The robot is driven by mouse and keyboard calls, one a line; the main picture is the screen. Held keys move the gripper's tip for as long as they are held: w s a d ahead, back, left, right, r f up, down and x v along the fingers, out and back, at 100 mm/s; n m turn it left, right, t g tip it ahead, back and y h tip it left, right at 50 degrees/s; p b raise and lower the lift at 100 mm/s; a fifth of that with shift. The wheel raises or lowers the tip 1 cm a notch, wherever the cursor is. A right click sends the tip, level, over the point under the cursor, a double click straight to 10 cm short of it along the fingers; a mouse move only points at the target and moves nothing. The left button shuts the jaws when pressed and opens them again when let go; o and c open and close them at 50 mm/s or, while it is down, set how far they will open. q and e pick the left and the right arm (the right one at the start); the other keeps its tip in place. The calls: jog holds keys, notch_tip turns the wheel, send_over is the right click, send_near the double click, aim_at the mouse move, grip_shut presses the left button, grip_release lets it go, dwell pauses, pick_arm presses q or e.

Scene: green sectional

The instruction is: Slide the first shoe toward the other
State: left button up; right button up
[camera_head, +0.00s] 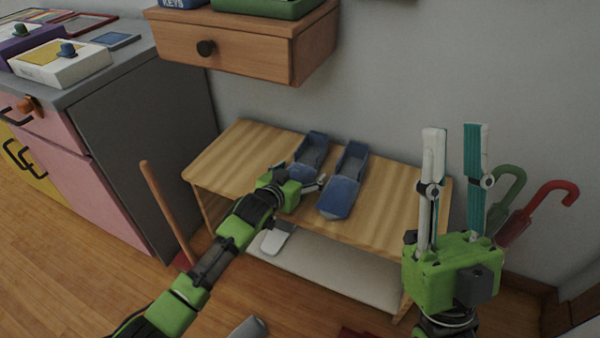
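Two blue shoes lie side by side on the wooden bench top (236,150), with a narrow gap between them. The left shoe (313,149) sits slightly further back; its near end is partly behind my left gripper. The right shoe (341,196) lies fully in sight. My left gripper (301,174) is low over the bench at the near end of the left shoe. Its fingers look spread, one in the gap between the shoes; contact is unclear. My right gripper (455,128) points up, open and empty, in front of the bench's right end.
A pale shoe-like item (275,238) is at the lower shelf (325,272). A wooden drawer (235,48) hangs above the bench. A grey-sided cabinet (150,130) stands left. Green (508,185) and red (535,207) umbrella handles stand right. The bench top's left part is bare.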

dwell(0.3)
pick_arm(q)
jog(key=v, duration=1.2)
jog(key=shift+a+f, duration=0.1)
dwell(0.4)
